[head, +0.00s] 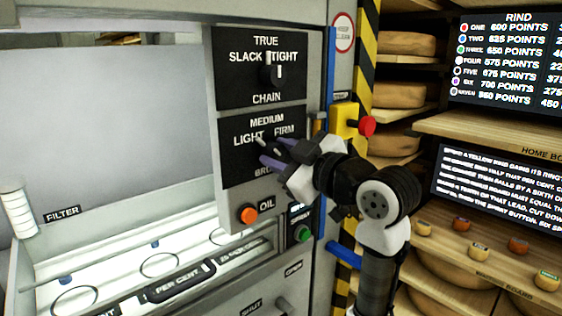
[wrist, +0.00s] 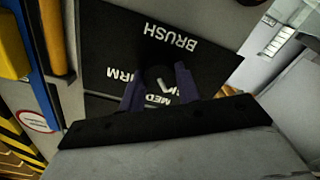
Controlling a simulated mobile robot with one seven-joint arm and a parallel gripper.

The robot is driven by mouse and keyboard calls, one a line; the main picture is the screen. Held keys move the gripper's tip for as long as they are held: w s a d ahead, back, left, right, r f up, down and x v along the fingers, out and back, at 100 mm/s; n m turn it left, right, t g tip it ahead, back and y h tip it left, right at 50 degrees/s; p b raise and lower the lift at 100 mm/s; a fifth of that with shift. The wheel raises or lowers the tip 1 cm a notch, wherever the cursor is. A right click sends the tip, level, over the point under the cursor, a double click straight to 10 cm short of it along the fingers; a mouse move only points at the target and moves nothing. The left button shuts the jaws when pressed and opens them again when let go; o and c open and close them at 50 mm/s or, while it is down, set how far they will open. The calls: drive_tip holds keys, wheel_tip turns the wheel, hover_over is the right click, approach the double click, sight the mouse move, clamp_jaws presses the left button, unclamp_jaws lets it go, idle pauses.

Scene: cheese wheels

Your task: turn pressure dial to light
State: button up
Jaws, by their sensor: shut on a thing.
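The pressure dial (wrist: 155,74) is a dark round knob on a black plate (head: 236,167) marked LIGHT, MEDIUM and FIRM, with BRUSH below. My gripper (head: 275,152) is at this dial, its purple fingers on either side of the knob. In the wrist view, my gripper (wrist: 160,86) is shut on the dial, with a pale pointer mark between the fingers. The plate appears upside down there. The fingers hide part of the dial and the lettering, so I cannot tell which word the pointer faces.
Above is another dial (head: 272,74) marked SLACK, TRUE and TIGHT. Below are an orange OIL button (head: 247,214) and a green button (head: 302,233). A red button on a yellow box (head: 346,121) stands right of the panel. Shelves with cheese wheels (head: 404,43) fill the right.

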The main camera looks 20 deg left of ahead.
idle(0.4)
drive_tip(key=o, duration=1)
drive_tip(key=shift+c, duration=0.2)
drive_tip(key=b+v, duration=0.3)
drive_tip(key=v, duration=1)
drive_tip(key=shift+s+d, duration=0.25)
drive_tip(key=shift+d, duration=0.1)
